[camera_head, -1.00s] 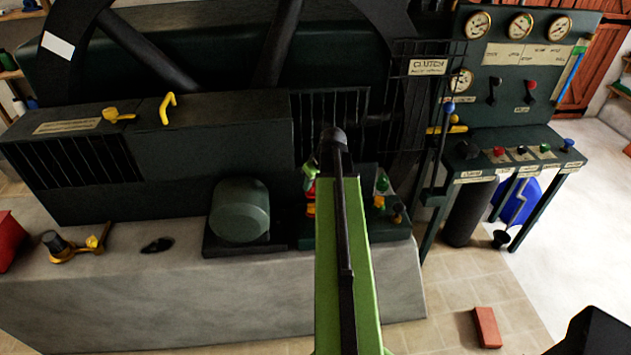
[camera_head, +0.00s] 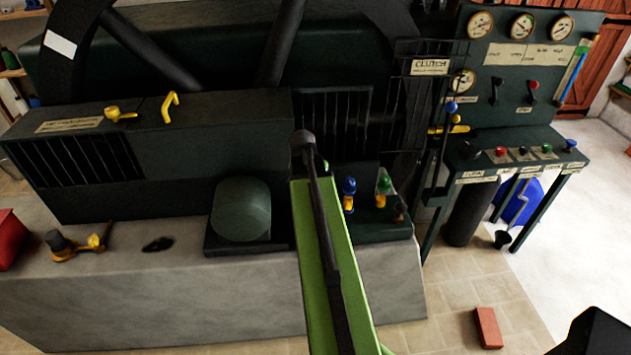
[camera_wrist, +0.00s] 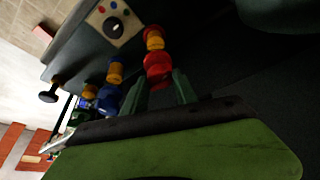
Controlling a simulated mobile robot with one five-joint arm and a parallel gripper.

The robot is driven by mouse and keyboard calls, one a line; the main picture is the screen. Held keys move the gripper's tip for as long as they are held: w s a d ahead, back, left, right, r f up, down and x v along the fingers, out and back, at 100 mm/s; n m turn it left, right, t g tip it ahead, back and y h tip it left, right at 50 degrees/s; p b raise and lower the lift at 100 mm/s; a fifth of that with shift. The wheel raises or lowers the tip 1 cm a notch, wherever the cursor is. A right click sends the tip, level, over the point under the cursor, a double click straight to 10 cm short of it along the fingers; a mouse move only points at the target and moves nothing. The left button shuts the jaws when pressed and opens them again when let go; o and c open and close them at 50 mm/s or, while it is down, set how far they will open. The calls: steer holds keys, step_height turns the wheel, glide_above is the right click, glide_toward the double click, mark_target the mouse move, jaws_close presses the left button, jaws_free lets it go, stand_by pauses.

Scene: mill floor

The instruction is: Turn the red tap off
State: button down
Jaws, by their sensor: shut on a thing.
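The red tap (camera_wrist: 158,68) shows in the wrist view, with a yellow part beyond it. My gripper (camera_wrist: 160,84) has its two dark green fingers on either side of the red knob and is shut on it. In the head view my green arm covers the red tap and most of my gripper. The blue tap (camera_head: 349,186) stands just right of my arm on a dark panel; it also shows in the wrist view (camera_wrist: 108,99), left of my fingers. The green tap (camera_head: 384,184) stands further right.
A rounded dark green housing (camera_head: 240,210) sits left of my arm on the stone plinth (camera_head: 150,300). A control desk (camera_head: 520,155) with coloured knobs and gauges stands at the right. A brick (camera_head: 487,327) lies on the floor. A dial plate (camera_wrist: 115,22) is near the red tap.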

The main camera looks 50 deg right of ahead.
steer(key=shift+m+g, duration=0.8)
steer(key=shift+m, duration=1.3)
steer(key=c, duration=1)
jaws_free()
